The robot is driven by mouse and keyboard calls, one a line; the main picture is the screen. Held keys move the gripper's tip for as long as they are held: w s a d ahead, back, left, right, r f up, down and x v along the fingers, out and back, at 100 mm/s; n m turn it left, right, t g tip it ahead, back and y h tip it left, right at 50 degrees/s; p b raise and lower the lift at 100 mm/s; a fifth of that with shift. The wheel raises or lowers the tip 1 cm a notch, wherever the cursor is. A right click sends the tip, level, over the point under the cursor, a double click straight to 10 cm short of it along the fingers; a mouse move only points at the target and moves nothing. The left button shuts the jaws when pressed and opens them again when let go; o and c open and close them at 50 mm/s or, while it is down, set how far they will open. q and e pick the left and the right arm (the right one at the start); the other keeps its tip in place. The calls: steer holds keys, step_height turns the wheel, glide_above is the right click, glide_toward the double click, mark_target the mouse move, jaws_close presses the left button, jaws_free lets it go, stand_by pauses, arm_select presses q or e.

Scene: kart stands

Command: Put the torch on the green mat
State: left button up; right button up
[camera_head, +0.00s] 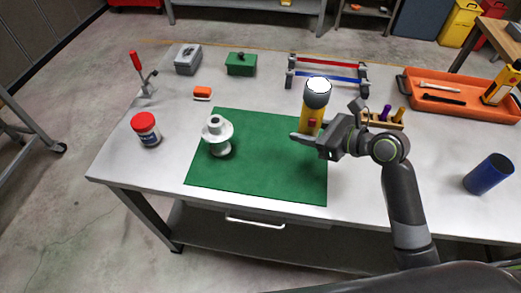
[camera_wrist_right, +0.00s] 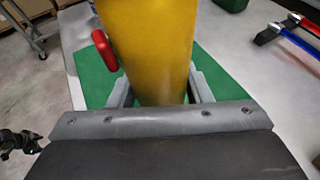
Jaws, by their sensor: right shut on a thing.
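I cannot tell whether the torch's base touches the mat. My left gripper is not in view.
A white spool (camera_head: 218,136) stands on the mat's left part. A red-lidded jar (camera_head: 146,129) is left of it. Behind are a green box (camera_head: 241,64), a grey box (camera_head: 188,59) and a clamp rack (camera_head: 327,73). An orange tray (camera_head: 455,96) and blue cup (camera_head: 488,174) are at right.

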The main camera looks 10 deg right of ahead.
steer(key=shift+x, duration=0.8)
steer(key=shift+w+f, duration=0.1)
steer(key=shift+f, duration=0.35)
steer(key=b, duration=0.1)
glide_above(296, 160)
step_height(296, 160, down, 5)
steer(key=shift+f, duration=0.55)
step_height(296, 160, down, 4)
steer(key=shift+r+b, duration=0.2)
steer(key=shift+b, duration=0.15)
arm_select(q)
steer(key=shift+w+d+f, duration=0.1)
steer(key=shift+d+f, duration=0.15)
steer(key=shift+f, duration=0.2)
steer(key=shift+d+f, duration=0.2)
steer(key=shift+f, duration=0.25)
arm_select(e)
steer(key=o, duration=1.1)
steer(key=shift+f, duration=0.1)
steer(key=shift+o, duration=0.2)
